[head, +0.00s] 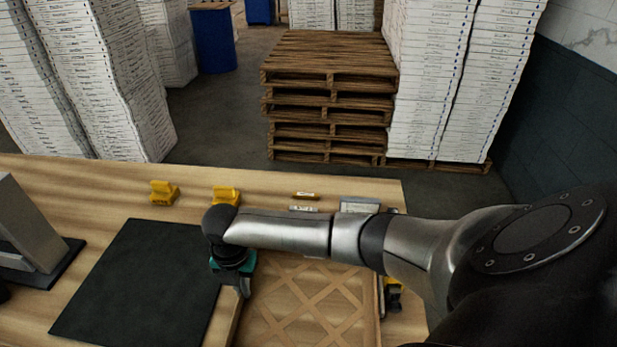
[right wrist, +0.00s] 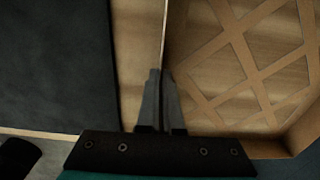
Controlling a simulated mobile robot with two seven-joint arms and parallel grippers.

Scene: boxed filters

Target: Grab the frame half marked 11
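A shallow wooden frame half (head: 306,300) with a diagonal lattice lies on the table, partly hidden under my right arm. I can read no number on it. My right gripper (head: 243,290) points down at the frame's left wall. In the right wrist view its two fingers (right wrist: 160,75) are close together, with the thin top edge of the frame half (right wrist: 240,50) running between their tips. They look shut on that wall. My left gripper is not in view.
A black mat (head: 140,285) lies left of the frame. Two yellow holders (head: 163,193) stand behind it, with small labelled pieces (head: 304,196) and a grey block (head: 359,205) further right. A grey stand (head: 30,230) is at the left. Pallets (head: 330,95) stand beyond the table.

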